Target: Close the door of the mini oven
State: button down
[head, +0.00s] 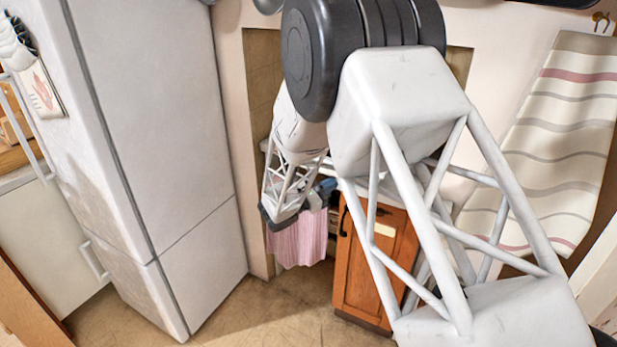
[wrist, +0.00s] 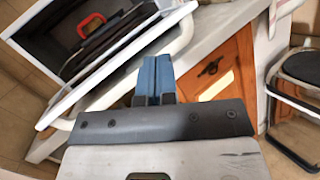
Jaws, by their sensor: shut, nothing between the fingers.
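In the wrist view the mini oven (wrist: 40,43) is at the upper left, with a white rim and a dark interior. Its door (wrist: 118,52), a white-edged panel with a white tubular handle (wrist: 184,38), appears to stand open; its exact angle is hard to tell. My gripper (wrist: 155,62) is shut and empty, its blue fingers side by side just by the door's handle side. Whether they touch the handle I cannot tell. In the head view my gripper (head: 325,188) is small beside the alcove, and my arm hides the oven.
A wooden cabinet (head: 361,272) stands below the counter (wrist: 215,48). A pink striped cloth (head: 298,238) hangs beside it. A tall white fridge (head: 160,130) is on the left. A stool (wrist: 296,95) stands at the right of the wrist view. The floor (head: 250,320) in front is clear.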

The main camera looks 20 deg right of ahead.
jog(key=w+a+f+n+t+y, duration=0.1)
jog(key=w+a+f+n+t, duration=0.3)
jog(key=f+n+t, duration=0.1)
jog(key=w+a+f+n+t+y, duration=0.1)
jog(key=w+a+f+n+t, duration=0.3)
jog(key=f+t, duration=0.3)
notch_tip(320, 180, down, 4)
jog(key=shift+w+r+n, duration=0.2)
jog(key=shift+w+n, duration=0.15)
jog(key=shift+n, duration=0.25)
jog(key=s+a+r+x, duration=0.1)
jog(key=r+x, duration=0.1)
jog(key=x, duration=1)
jog(key=shift+w+r, duration=0.3)
jog(key=shift+r, duration=0.1)
jog(key=shift+d, duration=0.15)
jog(key=shift+r+y, duration=0.2)
jog(key=shift+y, duration=0.1)
